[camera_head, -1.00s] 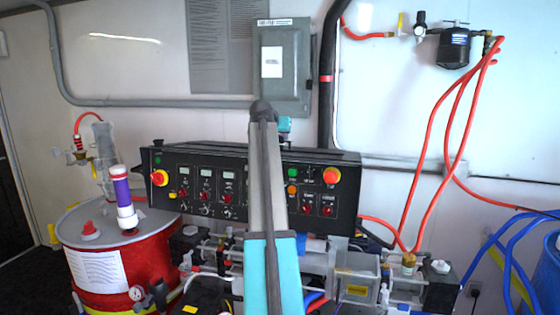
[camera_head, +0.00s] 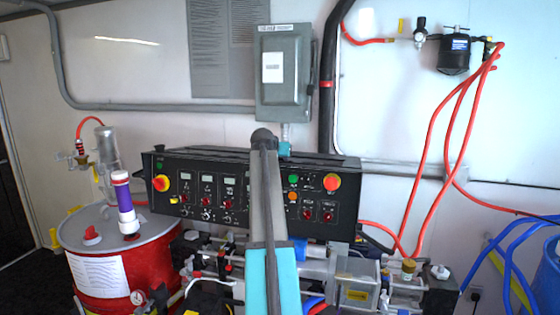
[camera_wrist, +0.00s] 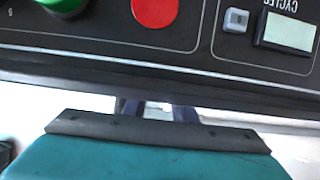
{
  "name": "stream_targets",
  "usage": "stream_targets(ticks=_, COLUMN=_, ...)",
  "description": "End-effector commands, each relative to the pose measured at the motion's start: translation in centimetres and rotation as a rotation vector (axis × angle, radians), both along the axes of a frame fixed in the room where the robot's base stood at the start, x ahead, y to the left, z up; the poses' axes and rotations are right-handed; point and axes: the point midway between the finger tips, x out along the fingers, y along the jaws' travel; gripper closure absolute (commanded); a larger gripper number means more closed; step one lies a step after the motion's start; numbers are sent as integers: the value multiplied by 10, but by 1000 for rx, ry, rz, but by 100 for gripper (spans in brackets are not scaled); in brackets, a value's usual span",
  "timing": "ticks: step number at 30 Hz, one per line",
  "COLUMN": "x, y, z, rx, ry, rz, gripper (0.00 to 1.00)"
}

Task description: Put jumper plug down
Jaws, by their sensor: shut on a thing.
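My gripper (camera_wrist: 158,108) shows in the wrist view as a teal body with a dark front bar and two short dark fingers. The fingers are close together with something small and pale between them; I take it to be the jumper plug, but its shape is mostly hidden. In the head view my arm blocks most of the gripper, and only a small teal part (camera_head: 284,148) shows just above the top edge of the black control panel (camera_head: 175,160). In the wrist view the panel (camera_wrist: 120,62) appears upside down, just beyond the fingers.
The panel carries a red emergency button (camera_head: 332,182) and several knobs. A grey electrical box (camera_head: 285,98) hangs on the wall above. A red drum (camera_head: 120,260) stands left, pumps and fittings (camera_head: 355,270) lie below, and red hoses (camera_head: 437,150) hang right.

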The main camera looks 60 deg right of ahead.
Motion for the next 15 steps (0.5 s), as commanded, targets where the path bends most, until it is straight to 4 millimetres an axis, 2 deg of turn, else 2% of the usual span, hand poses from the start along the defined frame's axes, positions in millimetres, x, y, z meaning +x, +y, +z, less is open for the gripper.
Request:
stream_targets(ticks=6, x=0, y=0, z=-16, rx=-1, ry=-1, rz=0, gripper=98)
stream_targets(ticks=15, x=0, y=0, z=-17, rx=-1, ry=-2, rz=0, gripper=98)
